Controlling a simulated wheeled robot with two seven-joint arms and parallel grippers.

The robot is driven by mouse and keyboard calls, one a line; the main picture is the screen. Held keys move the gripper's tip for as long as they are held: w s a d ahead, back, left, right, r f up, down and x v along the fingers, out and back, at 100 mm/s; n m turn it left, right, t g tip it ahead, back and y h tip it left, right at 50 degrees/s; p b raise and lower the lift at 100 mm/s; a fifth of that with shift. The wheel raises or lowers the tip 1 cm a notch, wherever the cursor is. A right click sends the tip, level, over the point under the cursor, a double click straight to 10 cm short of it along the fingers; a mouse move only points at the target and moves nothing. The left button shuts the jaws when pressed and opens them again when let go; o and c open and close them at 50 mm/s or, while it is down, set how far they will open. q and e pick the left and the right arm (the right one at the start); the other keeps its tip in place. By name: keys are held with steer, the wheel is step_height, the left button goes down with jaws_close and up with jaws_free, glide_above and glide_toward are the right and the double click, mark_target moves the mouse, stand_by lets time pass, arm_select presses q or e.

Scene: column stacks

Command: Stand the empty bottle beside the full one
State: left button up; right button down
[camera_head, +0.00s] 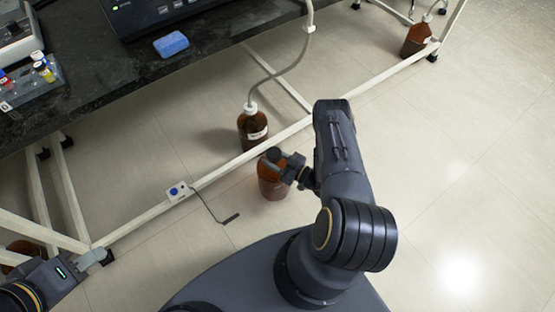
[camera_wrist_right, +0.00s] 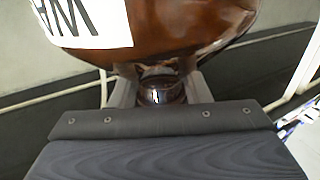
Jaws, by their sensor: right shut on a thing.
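My right gripper (camera_head: 286,167) is shut on the neck of a brown bottle (camera_head: 270,183). In the right wrist view the gripper (camera_wrist_right: 160,90) has the neck between its fingers, with the brown body (camera_wrist_right: 185,25) and part of a white label beyond. Whether this bottle touches the floor is hard to tell. Another brown bottle (camera_head: 252,130), with a white cap, label and tube, stands upright on the floor just behind it, beyond the bench's lower rail. Fill levels are not clear. My left gripper (camera_head: 104,257) is at lower left, away from both; its opening is unclear.
A white lower rail (camera_head: 235,162) runs between the two bottles, with a small switch box (camera_head: 179,190) and cable on it. Another brown bottle (camera_head: 417,38) with a tube stands at upper right. The dark bench top (camera_head: 100,65) overhangs at upper left. Floor at right is clear.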

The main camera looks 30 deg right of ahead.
steer(key=shift+f+b, duration=0.35)
steer(key=shift+f, duration=1.05)
steer(key=shift+f, duration=0.1)
steer(key=c, duration=0.8)
jaws_free()
steer(key=shift+o, duration=0.2)
